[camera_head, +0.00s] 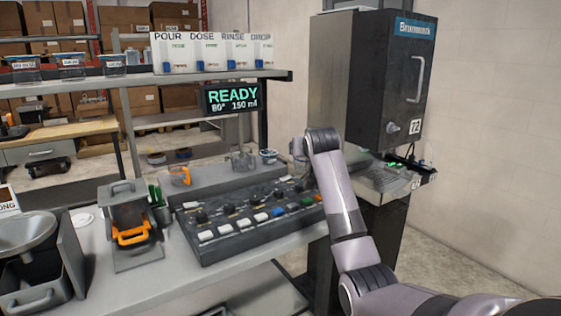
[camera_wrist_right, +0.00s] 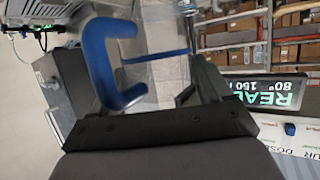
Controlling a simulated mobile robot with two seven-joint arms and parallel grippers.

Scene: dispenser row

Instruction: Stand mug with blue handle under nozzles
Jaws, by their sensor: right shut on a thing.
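The mug with the blue handle (camera_wrist_right: 93,60) shows close up in the right wrist view, with a clear see-through body (camera_wrist_right: 158,65). My right gripper (camera_wrist_right: 140,82) is shut on this mug, its dark fingers on either side. In the head view my right arm reaches up over the control panel, and its wrist hides most of the gripper and mug. The dark dispenser machine (camera_head: 392,80) stands just right of this wrist. Its grated tray (camera_head: 385,180) is below the cabinet; the nozzles cannot be made out clearly. My left gripper is out of view.
The button panel (camera_head: 225,238) lies on the counter below my right wrist. A clear mug with an orange handle (camera_head: 181,176) and another clear vessel (camera_head: 243,160) stand behind it. A READY display (camera_head: 232,97) hangs from the shelf. An orange-handled device (camera_head: 130,225) stands left.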

